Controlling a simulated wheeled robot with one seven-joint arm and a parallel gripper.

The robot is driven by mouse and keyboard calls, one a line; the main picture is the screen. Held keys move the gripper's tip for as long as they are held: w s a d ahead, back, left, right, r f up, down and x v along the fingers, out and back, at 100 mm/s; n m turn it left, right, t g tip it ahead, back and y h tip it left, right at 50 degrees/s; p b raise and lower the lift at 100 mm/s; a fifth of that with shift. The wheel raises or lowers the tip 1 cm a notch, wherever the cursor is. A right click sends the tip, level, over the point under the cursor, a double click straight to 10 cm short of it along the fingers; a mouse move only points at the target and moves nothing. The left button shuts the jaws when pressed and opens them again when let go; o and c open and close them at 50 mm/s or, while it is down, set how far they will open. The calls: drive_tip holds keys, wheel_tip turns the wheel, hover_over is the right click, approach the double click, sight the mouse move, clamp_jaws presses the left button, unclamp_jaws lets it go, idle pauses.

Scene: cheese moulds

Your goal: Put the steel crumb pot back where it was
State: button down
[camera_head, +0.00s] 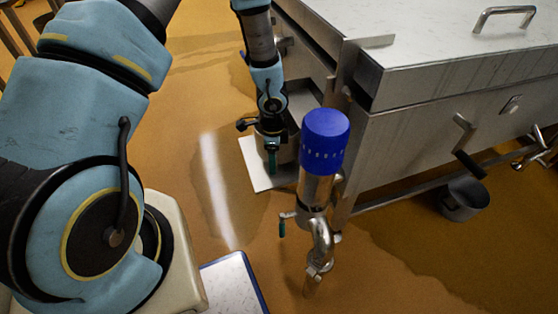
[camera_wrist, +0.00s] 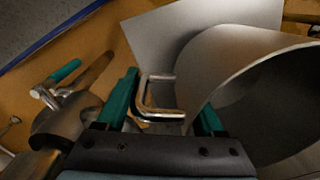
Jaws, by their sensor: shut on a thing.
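My gripper (camera_head: 271,160) has green fingers and points down beside the near corner of the big steel vat. It also shows in the wrist view (camera_wrist: 165,112), shut on the bent-rod handle (camera_wrist: 160,114) of the steel crumb pot (camera_wrist: 215,65). The pot's open mouth faces right in the wrist view, and its curved wall fills that side. In the head view the pot (camera_head: 287,151) is partly hidden behind the gripper and the blue-capped pipe. It appears over a pale flat panel (camera_head: 258,180); I cannot tell whether it touches it.
The steel pipe with a blue cap (camera_head: 326,140) and green-handled valve stands just right of my gripper. The steel vat (camera_head: 440,125) fills the right. Another round steel vessel (camera_head: 464,199) is low under it. A blue-edged pale slab (camera_head: 232,285) lies in front. Brown floor is open at left.

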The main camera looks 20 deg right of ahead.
drive_tip(key=shift+d, duration=0.55)
drive_tip(key=shift+d+f, duration=0.15)
drive_tip(key=shift+f, duration=0.75)
drive_tip(key=shift+d+f, duration=0.1)
drive_tip(key=shift+f, duration=0.75)
drive_tip(key=shift+f, duration=0.1)
drive_tip(key=shift+f+b, duration=0.15)
drive_tip(key=shift+b, duration=0.2)
unclamp_jaws()
